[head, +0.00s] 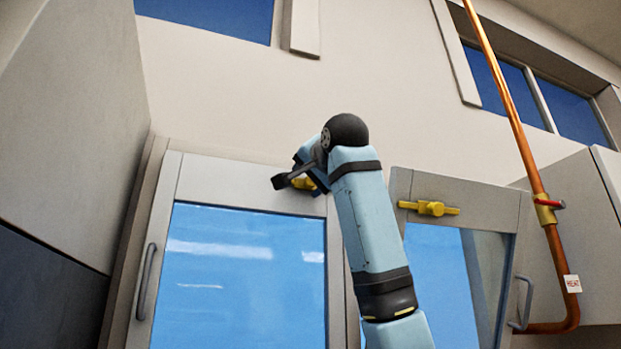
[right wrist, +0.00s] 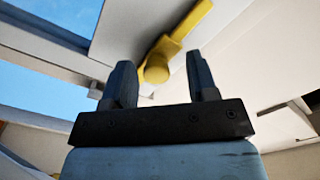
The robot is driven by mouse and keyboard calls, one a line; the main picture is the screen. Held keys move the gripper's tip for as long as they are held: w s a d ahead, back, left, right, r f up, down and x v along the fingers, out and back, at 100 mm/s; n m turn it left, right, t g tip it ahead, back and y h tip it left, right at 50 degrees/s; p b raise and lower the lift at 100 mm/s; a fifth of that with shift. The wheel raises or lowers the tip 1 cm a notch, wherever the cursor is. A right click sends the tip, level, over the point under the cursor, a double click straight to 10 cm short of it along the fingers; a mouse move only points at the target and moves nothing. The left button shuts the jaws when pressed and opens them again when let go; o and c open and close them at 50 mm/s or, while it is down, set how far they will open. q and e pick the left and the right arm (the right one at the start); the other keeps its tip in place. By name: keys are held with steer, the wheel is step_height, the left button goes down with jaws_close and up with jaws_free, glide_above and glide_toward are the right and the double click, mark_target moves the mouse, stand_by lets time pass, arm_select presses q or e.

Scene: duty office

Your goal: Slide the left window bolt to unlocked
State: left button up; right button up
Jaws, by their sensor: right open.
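The left window bolt (head: 304,184) is yellow and sits at the top right corner of the left window's frame, partly hidden by my right gripper. My right gripper (head: 287,177) is raised in front of it. In the right wrist view the bolt's bar (right wrist: 188,24) runs diagonally, and its round knob (right wrist: 156,73) appears between the two open fingers (right wrist: 164,82). The fingers hold nothing; I cannot tell whether they touch the knob. My left gripper is not in view.
The left window (head: 240,270) has a grey handle (head: 147,282) at its left side. The right window (head: 445,285) has another yellow bolt (head: 430,208) at its top. A copper pipe (head: 515,125) with a red-handled valve (head: 547,207) runs at right. Grey cabinets stand at both sides.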

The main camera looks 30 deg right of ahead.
steer(key=shift+s+f+b, duration=0.1)
steer(key=shift+s+b, duration=0.25)
steer(key=shift+s, duration=0.2)
steer(key=b+v, duration=0.4)
steer(key=v, duration=0.8)
steer(key=shift+s+a, duration=0.3)
steer(key=shift+a, duration=0.05)
